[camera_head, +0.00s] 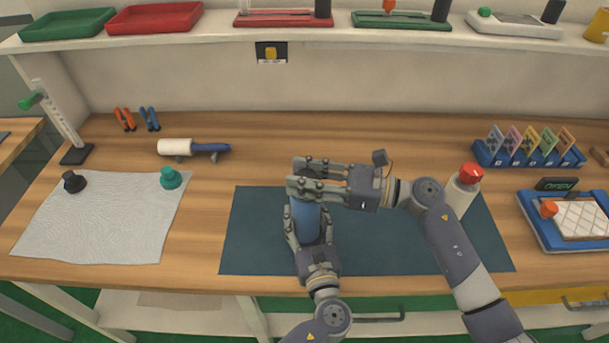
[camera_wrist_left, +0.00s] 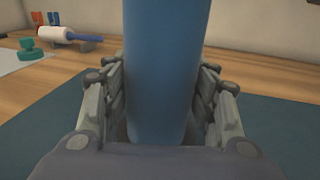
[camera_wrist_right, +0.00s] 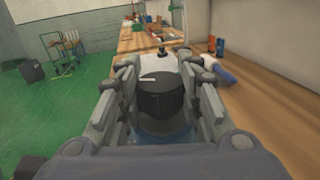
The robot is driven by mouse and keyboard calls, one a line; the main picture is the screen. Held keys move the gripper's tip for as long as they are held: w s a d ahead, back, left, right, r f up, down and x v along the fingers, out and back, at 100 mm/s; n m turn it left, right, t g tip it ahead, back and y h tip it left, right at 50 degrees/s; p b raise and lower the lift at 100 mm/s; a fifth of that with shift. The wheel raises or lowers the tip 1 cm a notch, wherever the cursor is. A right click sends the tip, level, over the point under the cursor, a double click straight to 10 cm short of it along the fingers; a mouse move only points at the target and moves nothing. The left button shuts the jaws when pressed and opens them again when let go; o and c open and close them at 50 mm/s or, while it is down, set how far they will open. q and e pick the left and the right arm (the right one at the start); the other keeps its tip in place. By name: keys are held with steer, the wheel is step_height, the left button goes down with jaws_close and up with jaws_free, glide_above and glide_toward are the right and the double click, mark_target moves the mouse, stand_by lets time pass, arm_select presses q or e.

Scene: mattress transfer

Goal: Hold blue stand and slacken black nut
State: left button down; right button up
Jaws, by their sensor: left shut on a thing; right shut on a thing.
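The blue stand (camera_head: 305,222) is upright on the dark mat (camera_head: 250,240) in the head view. My left gripper (camera_head: 307,230) is shut around its body from the front; the stand also fills the middle of the left wrist view (camera_wrist_left: 165,70). The black nut (camera_wrist_right: 162,98) sits on top of the stand in the right wrist view, with a light mark on its upper face. My right gripper (camera_wrist_right: 165,95) is shut on the nut, one finger on each side. In the head view my right gripper (camera_head: 303,180) mostly hides the nut.
A white cloth (camera_head: 100,225) with a black part (camera_head: 73,182) and a green part (camera_head: 171,178) lies at the left. A white bottle with a red top (camera_head: 468,178) stands close to my right arm. A blue tray (camera_head: 575,235) is at the far right. The mat's left part is clear.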

mark_target(305, 175)
arm_select(q)
steer(key=shift+r, duration=0.1)
arm_select(e)
steer(key=shift+n+g+y, duration=0.3)
steer(key=shift+n+g, duration=0.8)
steer(key=shift+g, duration=0.6)
steer(key=o, duration=1.1)
steer(key=shift+r, duration=0.1)
step_height(305, 175, up, 10)
steer(key=shift+f, duration=0.1)
